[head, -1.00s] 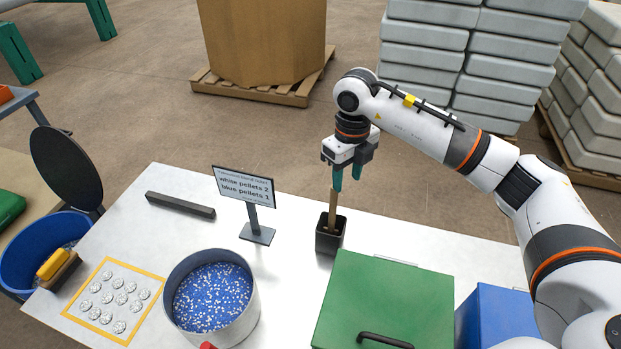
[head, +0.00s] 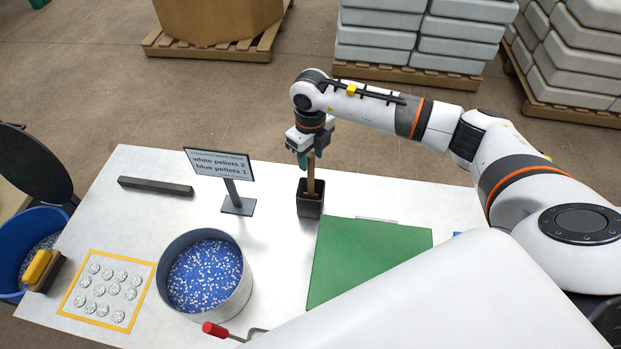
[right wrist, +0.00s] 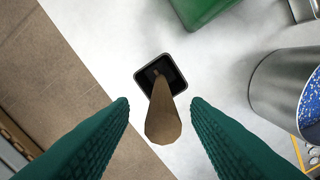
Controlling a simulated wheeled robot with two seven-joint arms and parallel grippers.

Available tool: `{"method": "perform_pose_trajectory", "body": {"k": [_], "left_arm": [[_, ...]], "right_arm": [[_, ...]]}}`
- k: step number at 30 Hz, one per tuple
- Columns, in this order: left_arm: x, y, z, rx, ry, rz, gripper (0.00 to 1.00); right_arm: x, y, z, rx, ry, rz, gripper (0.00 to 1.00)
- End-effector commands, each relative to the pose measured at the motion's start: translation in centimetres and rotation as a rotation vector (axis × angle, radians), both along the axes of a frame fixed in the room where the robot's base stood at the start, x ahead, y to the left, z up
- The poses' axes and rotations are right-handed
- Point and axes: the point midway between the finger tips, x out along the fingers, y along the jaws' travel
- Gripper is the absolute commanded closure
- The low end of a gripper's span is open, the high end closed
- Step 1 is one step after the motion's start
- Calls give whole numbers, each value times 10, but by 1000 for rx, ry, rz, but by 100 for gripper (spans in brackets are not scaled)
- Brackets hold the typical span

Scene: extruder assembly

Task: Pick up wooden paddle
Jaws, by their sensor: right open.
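The wooden paddle (head: 311,175) stands upright in a black square holder (head: 310,205) near the table's back edge. My right gripper (head: 309,161) is above the holder, at the height of the paddle's upper part. In the right wrist view the paddle (right wrist: 162,118) rises from the holder (right wrist: 176,76) toward the camera, between the two green fingers (right wrist: 158,105). The fingers are apart, with a gap on each side of the paddle. The paddle's lower end is hidden in the holder. My left gripper is not in view.
A sign (head: 219,176) on a stand and a metal pot (head: 206,307) of blue and white pellets stand left of the holder. A green box (head: 367,262) is close on its right. A dark bar (head: 155,187) lies at the back left. A blue bin (head: 22,239) stands beyond the left edge.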

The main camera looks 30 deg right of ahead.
Motion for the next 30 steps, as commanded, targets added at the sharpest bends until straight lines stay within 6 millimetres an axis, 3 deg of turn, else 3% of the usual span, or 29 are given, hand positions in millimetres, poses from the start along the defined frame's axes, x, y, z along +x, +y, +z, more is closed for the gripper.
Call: {"method": "perform_pose_trajectory", "body": {"k": [1, 6, 14, 22, 30], "left_arm": [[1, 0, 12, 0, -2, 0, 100], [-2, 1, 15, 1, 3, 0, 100], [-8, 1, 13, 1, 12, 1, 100], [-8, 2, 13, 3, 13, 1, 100], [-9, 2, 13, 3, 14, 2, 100]], "right_arm": [[-3, 1, -3, -1, 6, 1, 57], [-2, 1, -24, 0, 1, 0, 57], [-1, 1, -28, 0, 0, 0, 57], [-2, 1, -28, 0, 0, 0, 100], [-1, 1, -27, 0, -1, 0, 100]]}}
